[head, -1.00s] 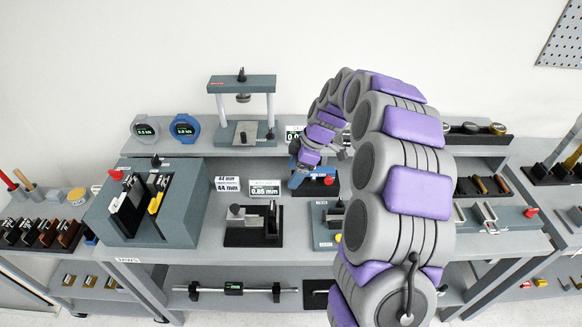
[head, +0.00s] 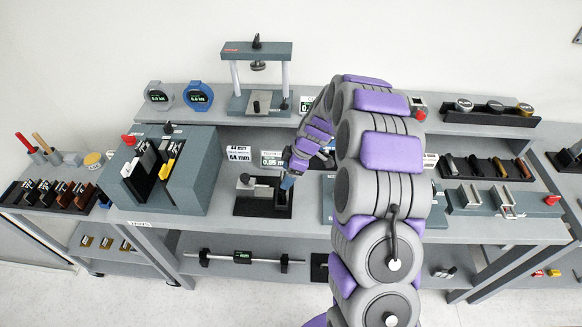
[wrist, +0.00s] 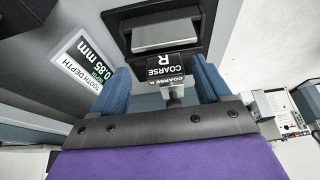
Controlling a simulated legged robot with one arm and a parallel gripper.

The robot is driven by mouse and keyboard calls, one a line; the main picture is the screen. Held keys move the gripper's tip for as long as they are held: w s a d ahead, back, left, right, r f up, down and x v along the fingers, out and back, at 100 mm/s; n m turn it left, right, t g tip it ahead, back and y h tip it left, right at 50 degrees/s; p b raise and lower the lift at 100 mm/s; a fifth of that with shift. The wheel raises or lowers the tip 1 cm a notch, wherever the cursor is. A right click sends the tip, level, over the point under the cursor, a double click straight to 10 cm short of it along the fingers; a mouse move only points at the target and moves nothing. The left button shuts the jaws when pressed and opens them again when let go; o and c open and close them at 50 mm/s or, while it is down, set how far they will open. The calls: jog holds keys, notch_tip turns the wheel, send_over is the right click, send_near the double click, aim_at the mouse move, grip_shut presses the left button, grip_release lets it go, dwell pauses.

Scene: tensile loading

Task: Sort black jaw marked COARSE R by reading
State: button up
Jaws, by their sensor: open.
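The black jaw marked COARSE R (wrist: 165,68) lies between my gripper's two blue fingers in the wrist view, its white lettering facing the camera. My gripper (wrist: 162,80) is open around it; I cannot tell whether a finger touches it. In the head view my gripper (head: 288,182) is at the right part of a black stand (head: 250,209), and its fingers and arm hide the jaw. A card reading TOOTH DEPTH 0.85 mm (wrist: 80,62) is left of the fingers; it also shows behind the stand in the head view (head: 271,159).
A grey-green slotted block (head: 195,180) with black, white and yellow parts stands left of the stand. A 44 mm card (head: 239,154) is behind. A small press frame (head: 257,75) stands on the back shelf. A long bar gauge (head: 243,257) lies on the lower shelf.

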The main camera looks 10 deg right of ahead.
jog(key=shift+a+f, duration=0.1)
jog(key=shift+a, duration=0.9)
jog(key=shift+c, duration=0.8)
jog(key=shift+d, duration=0.7)
jog(key=c, duration=0.6)
jog(key=shift+a, duration=0.45)
grip_shut()
jog(key=shift+d, duration=0.15)
jog(key=shift+s+b, duration=0.3)
jog(key=shift+b, duration=0.2)
